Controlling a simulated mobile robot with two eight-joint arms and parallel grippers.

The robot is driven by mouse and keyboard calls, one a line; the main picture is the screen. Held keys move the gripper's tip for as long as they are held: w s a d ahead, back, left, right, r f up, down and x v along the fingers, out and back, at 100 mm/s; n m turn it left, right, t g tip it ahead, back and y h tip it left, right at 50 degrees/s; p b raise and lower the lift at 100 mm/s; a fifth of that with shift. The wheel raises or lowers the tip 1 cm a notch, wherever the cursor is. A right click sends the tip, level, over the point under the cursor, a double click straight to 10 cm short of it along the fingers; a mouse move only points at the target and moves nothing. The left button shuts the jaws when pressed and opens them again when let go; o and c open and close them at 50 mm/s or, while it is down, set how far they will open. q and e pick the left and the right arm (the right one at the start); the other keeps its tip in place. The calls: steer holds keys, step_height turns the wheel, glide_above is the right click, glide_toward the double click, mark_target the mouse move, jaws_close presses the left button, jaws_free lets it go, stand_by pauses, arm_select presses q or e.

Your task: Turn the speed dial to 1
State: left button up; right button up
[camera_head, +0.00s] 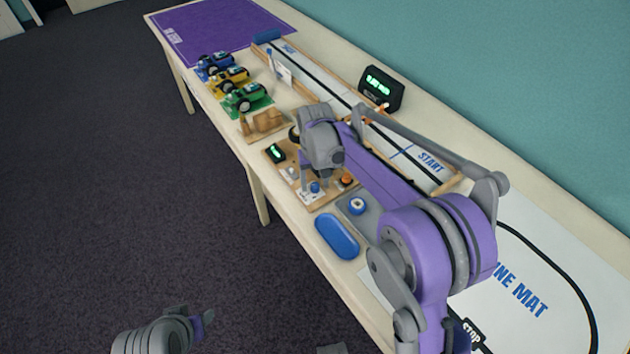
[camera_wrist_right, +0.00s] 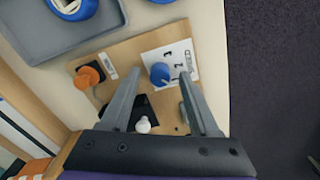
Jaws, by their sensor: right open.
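The speed dial is a blue knob (camera_head: 315,187) on a wooden control board (camera_head: 308,202). In the right wrist view the dial (camera_wrist_right: 160,73) sits on a white label (camera_wrist_right: 182,61) with the numbers 2 and 3 legible beside it. I cannot tell which number the dial points to. My right gripper (camera_wrist_right: 159,76) is open and empty, its fingers pointing at the board with the dial between the tips in that view. In the head view the right gripper (camera_head: 318,181) is over the board; contact cannot be told. My left gripper (camera_head: 203,325) is low at the bottom left, away from the table.
An orange knob (camera_wrist_right: 87,77) and a white knob (camera_wrist_right: 143,124) are on the same board. A small green-lit display (camera_head: 275,152) stands at its left. A grey tray (camera_head: 362,218) and a blue case (camera_head: 337,236) are nearby. Toy vehicles (camera_head: 229,80) stand farther along the table.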

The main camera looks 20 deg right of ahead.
mark_target(315, 186)
step_height(315, 186, up, 11)
steer(key=p, duration=0.1)
stand_by(0.4)
steer(key=shift+f, duration=0.1)
steer(key=s+d+r+t+p, duration=0.2)
steer(key=s+r+p, duration=0.35)
steer(key=s, duration=0.65)
steer(key=s+f+t+p, duration=0.2)
steer(key=s+t+p, duration=0.1)
steer(key=s, duration=1.2)
steer(key=shift+d+f+n, duration=0.3)
steer(key=shift+d, duration=0.05)
